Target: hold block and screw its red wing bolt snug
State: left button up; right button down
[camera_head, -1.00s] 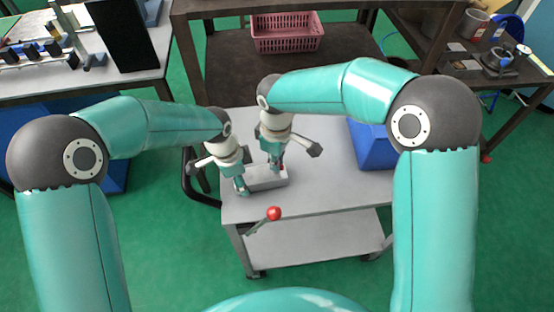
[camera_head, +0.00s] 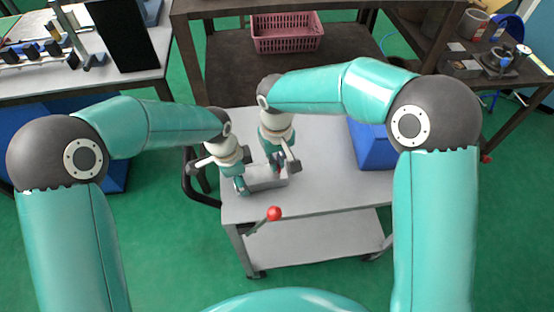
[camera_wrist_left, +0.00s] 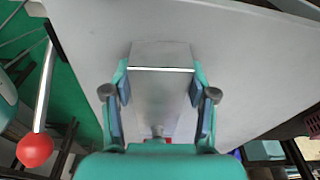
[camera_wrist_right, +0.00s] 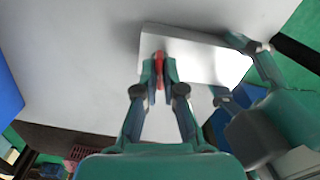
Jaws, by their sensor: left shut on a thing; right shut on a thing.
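The grey metal block (camera_head: 266,184) lies on the top of the grey cart. My left gripper (camera_head: 242,188) is shut on it, one finger against each long side, as the left wrist view (camera_wrist_left: 160,78) shows. The red wing bolt (camera_wrist_right: 159,66) stands at the block's other end. My right gripper (camera_wrist_right: 159,76) is shut on the bolt, with the fingers on either side of its red wing. In the head view my right gripper (camera_head: 276,167) points down over the block and mostly hides the bolt. How deep the bolt sits cannot be told.
A lever with a red knob (camera_head: 274,213) sticks out at the cart's front edge. A blue bin (camera_head: 372,147) stands on the cart at the right. A pink basket (camera_head: 287,32) is on the bench behind. The cart top (camera_head: 325,185) right of the block is clear.

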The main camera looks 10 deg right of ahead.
jog(key=shift+w+r, duration=0.1)
dwell(0.3)
jog(key=c, duration=1.3)
grip_release()
notch_tip(320, 180, up, 12)
jog(key=shift+f, duration=0.1)
